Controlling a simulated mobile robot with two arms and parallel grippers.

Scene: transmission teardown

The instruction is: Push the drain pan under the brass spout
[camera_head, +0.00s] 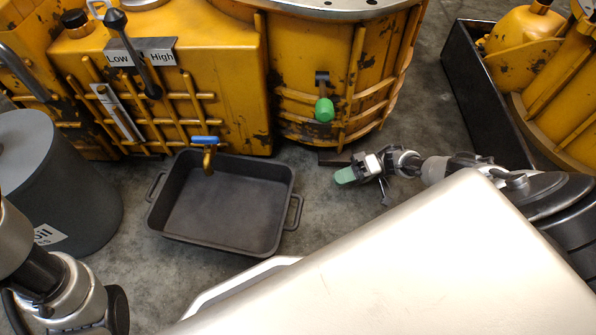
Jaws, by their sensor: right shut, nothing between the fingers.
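The drain pan (222,200) is a dark rectangular tray with a handle at each side, and it looks empty. It sits on the floor against the front of the yellow housing. The brass spout (208,160) with a blue lever shows over the pan's back left part, inside its outline in this view. My right gripper (346,176) is shut and empty, low over the floor to the right of the pan, apart from the pan's right handle (295,211). My left arm shows at the lower left, but its fingers are out of view.
The yellow housing (220,75) fills the back, with a Low/High lever (135,60) and a green knob (324,109). A grey drum (60,185) stands left of the pan. A black crate (470,85) with yellow parts is at the right. Bare floor lies between pan and gripper.

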